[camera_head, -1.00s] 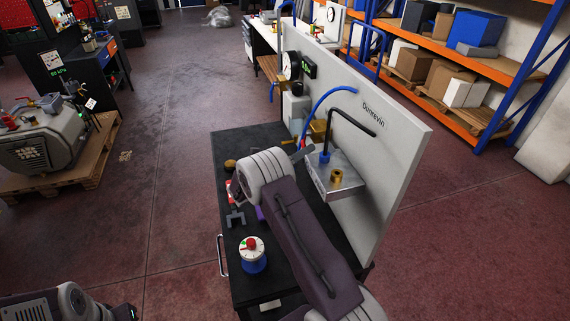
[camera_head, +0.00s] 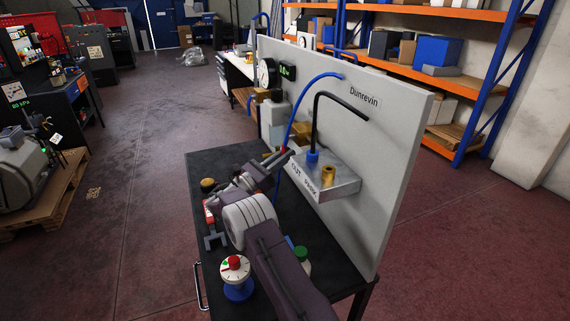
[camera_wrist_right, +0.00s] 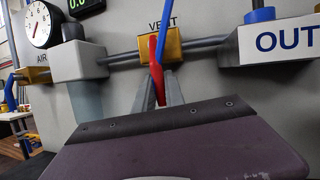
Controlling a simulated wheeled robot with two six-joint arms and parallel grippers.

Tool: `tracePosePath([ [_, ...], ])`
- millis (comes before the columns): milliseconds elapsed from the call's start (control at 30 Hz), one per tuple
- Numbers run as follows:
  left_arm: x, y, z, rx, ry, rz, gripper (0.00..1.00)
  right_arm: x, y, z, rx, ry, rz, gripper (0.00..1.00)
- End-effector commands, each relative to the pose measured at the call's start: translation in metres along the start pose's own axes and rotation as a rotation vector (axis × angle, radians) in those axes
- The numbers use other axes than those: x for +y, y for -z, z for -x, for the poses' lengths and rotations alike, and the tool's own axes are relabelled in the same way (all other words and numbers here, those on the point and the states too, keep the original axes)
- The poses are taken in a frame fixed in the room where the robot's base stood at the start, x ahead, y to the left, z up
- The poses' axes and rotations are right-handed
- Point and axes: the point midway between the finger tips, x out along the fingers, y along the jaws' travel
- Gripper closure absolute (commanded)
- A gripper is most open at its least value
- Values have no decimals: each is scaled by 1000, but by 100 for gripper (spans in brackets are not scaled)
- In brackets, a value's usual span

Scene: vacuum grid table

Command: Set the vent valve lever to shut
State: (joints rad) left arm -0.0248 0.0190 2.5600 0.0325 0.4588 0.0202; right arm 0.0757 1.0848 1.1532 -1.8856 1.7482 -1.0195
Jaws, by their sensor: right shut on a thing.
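The vent valve (camera_wrist_right: 175,47) is a yellow block under the word VENT on the grey panel, with a grey pipe running level through it. Its red lever (camera_wrist_right: 155,72) points down, roughly across the pipe, with a slight tilt. My right gripper (camera_wrist_right: 158,98) is shut on the lever, with a grey finger on each side of its lower part. In the head view my right gripper (camera_head: 284,158) reaches the panel beside the red lever tip, and the valve is mostly hidden. My left gripper is out of view.
A blue hose (camera_head: 291,120) passes close in front of the valve. The metal OUT block (camera_head: 330,182) with a black bent rod stands to the right. A gauge (camera_wrist_right: 40,24) and grey AIR unit (camera_wrist_right: 80,61) are at left. A red-and-white knob (camera_head: 235,268) sits on the black bench.

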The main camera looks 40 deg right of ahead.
Motion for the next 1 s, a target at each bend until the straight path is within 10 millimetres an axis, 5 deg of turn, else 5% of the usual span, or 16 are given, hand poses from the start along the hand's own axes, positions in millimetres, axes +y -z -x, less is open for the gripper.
tracePosePath([
  [800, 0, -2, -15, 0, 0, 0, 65, 1, 1, 0, -20, 38, -99, 100],
  [833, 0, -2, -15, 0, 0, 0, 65, 1, 1, 0, -20, 38, -99, 80],
  [900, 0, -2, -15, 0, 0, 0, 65, 1, 1, 0, -20, 38, -99, 64],
  [1000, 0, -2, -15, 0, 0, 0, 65, 1, 1, 0, -20, 38, -99, 64],
])
